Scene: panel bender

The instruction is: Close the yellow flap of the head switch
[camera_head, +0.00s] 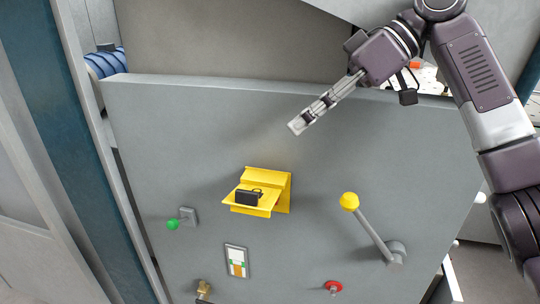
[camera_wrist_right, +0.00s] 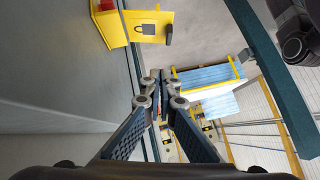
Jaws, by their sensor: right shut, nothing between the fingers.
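The yellow head switch (camera_head: 282,192) is on the grey panel, below the middle of the head view. Its yellow flap (camera_head: 252,209) sticks out from the panel, tilted, with a black padlock-shaped piece on it. In the right wrist view the yellow flap (camera_wrist_right: 155,20) is at the top left, with a padlock mark and a red part beside it. My right gripper (camera_head: 297,125) is shut and empty, above and slightly right of the switch, apart from it. Its fingertips (camera_wrist_right: 160,84) show closed together in the wrist view. My left gripper is not in view.
A yellow-knobbed lever (camera_head: 371,228) sticks out right of the switch. A green knob (camera_head: 173,224), a red button (camera_head: 333,287) and a small label plate (camera_head: 236,261) are around and below it. The panel between gripper and switch is clear.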

